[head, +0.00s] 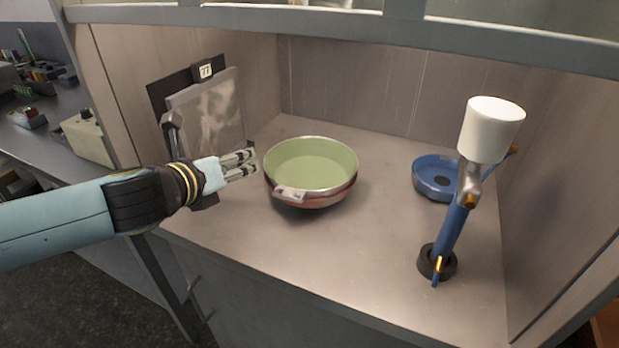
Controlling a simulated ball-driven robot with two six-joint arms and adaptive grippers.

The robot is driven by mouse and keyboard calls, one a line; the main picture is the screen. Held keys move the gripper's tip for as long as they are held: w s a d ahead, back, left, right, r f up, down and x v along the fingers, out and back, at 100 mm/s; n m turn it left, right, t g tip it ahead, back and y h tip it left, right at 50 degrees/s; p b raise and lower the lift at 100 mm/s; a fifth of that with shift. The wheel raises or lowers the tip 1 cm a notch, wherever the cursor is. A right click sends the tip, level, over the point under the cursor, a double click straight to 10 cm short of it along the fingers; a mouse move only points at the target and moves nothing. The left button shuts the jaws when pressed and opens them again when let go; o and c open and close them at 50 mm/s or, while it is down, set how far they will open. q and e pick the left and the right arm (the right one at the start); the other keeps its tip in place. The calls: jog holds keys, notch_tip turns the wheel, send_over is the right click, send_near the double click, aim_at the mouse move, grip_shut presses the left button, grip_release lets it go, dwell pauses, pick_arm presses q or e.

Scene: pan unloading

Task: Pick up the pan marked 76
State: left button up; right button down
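A round pan (311,164), green inside and reddish outside, sits in the middle of the counter. A metal handle (288,194) is on its front left rim. I read no number on it. A smaller blue pan (433,178) lies at the right, partly hidden by a post. I see no mark 76 anywhere; a small tag reading about 77 (205,71) is on a dark board at the left. My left gripper (252,161) is just left of the green pan's rim, its fingers pointing right. Whether they are open or shut is unclear. My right gripper is out of view.
A blue post with a white cylinder (491,130) on top and a black base (437,262) stands front right. A framed panel (208,115) leans at the left wall. Side and back walls enclose the counter (370,240); its front middle is clear.

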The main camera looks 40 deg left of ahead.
aim_at(266, 156)
pick_arm(q)
jog(key=shift+m, duration=0.4)
jog(key=x, duration=0.5)
jog(key=p+x, duration=0.1)
jog(key=x, duration=0.4)
jog(key=shift+w+d+f, duration=0.15)
jog(key=shift+w, duration=0.25)
jog(key=shift+s, duration=0.15)
grip_shut()
